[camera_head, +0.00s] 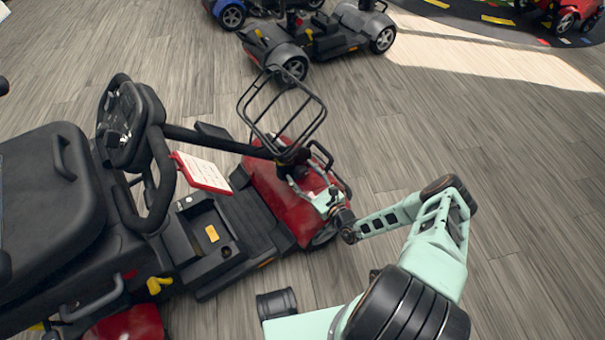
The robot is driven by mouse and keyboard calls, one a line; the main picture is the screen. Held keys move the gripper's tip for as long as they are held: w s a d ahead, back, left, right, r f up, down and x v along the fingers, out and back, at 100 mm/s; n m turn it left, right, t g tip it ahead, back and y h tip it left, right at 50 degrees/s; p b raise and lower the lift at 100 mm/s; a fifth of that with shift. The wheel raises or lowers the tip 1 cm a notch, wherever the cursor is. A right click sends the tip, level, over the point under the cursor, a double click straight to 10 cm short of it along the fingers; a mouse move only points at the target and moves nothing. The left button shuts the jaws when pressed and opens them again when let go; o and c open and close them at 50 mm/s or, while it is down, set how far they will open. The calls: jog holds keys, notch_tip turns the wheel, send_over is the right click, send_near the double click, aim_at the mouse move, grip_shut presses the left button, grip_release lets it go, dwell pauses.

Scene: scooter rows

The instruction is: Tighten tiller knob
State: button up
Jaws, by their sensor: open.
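The red and black scooter stands to the left, with its tiller (215,140) tilted back toward the seat. The tiller head with its loop handle (130,125) is at the left, and the post runs right to the red front cover (275,195). The knob itself is too small or hidden to make out, around the dark joint (293,156) at the post's lower end. My gripper (296,182) is open over the front cover, just below that joint. I cannot tell whether it touches anything.
A black wire basket (282,112) rises just above my gripper. A white card in a red holder (203,172) hangs beside the tiller. The black seat (50,190) is at the left. Other scooters (318,35) stand at the back. Floor at the right is clear.

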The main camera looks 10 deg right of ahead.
jog(key=v, duration=0.7)
jog(key=shift+s+d, duration=0.1)
jog(key=shift+s, duration=0.05)
dwell(0.3)
